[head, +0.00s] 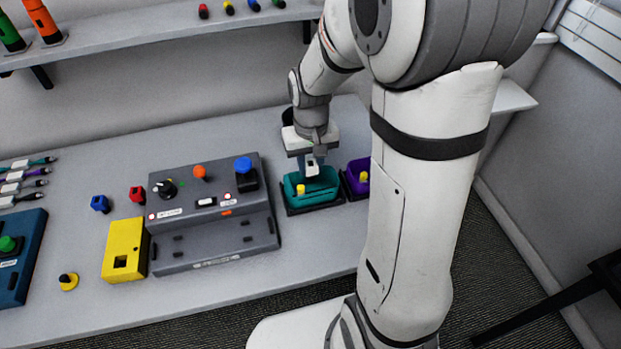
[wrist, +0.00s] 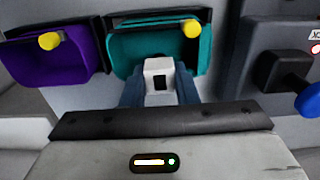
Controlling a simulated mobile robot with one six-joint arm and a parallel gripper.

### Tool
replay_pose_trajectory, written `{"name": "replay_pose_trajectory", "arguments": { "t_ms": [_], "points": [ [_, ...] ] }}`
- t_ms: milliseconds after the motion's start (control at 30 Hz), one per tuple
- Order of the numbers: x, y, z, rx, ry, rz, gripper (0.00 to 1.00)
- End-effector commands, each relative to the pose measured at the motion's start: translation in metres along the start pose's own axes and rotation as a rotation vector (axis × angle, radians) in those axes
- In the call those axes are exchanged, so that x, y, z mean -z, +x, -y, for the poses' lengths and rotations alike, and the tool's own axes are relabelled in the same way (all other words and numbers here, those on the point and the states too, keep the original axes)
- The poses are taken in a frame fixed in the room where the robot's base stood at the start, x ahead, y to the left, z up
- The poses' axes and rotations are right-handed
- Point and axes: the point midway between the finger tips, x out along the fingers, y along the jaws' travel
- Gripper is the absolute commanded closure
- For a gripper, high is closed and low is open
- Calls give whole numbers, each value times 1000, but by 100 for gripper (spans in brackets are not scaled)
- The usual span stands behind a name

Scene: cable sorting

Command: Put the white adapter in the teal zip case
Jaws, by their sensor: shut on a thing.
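The teal zip case (head: 318,197) is an open teal tray on the table, right of the grey control panel, with a yellow knob inside its near side. It also shows in the wrist view (wrist: 152,29). My gripper (head: 308,172) is over the case. It is shut on the white adapter (head: 311,165), a small white block with a dark square socket. In the wrist view the adapter (wrist: 158,68) sits between the two blue-grey fingers, in front of the teal opening. I cannot tell exactly how high it is above the case floor.
A purple case (head: 352,183) stands close beside the teal one, with its own yellow knob. The grey control panel (head: 213,226) with knobs and buttons is at the left. A yellow box (head: 123,250) stands farther left. A shelf (head: 150,33) runs above the table.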

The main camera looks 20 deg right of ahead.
Motion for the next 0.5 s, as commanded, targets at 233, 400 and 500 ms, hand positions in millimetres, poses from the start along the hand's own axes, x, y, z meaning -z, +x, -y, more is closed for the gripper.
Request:
{"name": "replay_pose_trajectory", "arguments": {
  "t_ms": [233,400,500],
  "points": [
    [0,29,0,0,0,3,96],
    [0,52,0,0,-1,2,96],
    [0,59,0,0,-2,0,96]
  ]
}}
